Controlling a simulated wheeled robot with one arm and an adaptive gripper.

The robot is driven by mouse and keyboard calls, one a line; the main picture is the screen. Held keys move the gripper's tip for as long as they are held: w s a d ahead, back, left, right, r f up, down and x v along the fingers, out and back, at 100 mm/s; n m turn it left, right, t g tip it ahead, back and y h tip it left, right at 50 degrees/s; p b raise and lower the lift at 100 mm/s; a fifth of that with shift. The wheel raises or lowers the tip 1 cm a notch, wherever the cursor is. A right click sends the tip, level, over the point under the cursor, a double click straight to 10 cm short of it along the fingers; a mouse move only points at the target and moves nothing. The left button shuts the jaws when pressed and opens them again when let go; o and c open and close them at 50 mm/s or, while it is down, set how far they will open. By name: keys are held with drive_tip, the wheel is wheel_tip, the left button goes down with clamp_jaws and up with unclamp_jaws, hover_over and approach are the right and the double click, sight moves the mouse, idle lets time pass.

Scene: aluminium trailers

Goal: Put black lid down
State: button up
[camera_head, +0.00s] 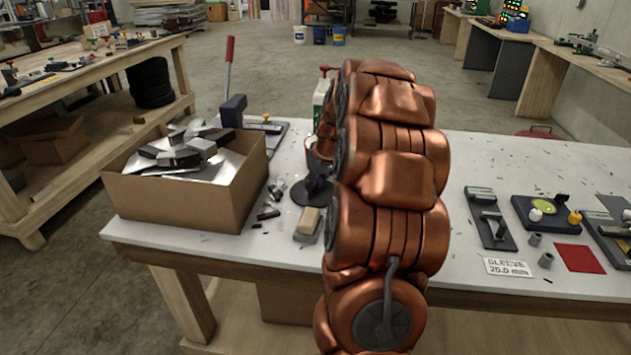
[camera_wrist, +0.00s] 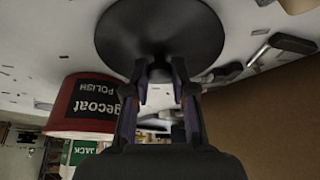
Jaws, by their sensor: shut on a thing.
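The black lid (camera_wrist: 160,28) is a round dark disc at the top middle of the wrist view, in front of my fingertips. My gripper (camera_wrist: 160,72) is shut on the lid, around its middle; the exact contact is hard to see. In the head view the lid (camera_head: 299,192) shows as a dark disc at the white table's surface, right of the cardboard box. My gripper (camera_head: 318,186) is at its right side, partly hidden by my arm. I cannot tell whether the lid touches the table.
A red-and-black polish can (camera_wrist: 85,104) stands close beside the lid. The open cardboard box (camera_head: 190,199) with metal pieces is to the left. A tan-and-grey block (camera_head: 308,223) lies just in front. Small dark pieces (camera_head: 268,213) lie between box and lid.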

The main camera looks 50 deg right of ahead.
drive_tip(key=shift+f, duration=0.2)
drive_tip(key=o, duration=0.9)
drive_tip(key=shift+o, duration=0.2)
drive_tip(key=shift+r, duration=0.25)
drive_tip(key=b+v, duration=0.1)
drive_tip(key=v, duration=1)
drive_tip(key=shift+s+r, duration=0.2)
drive_tip(key=shift+r, duration=0.15)
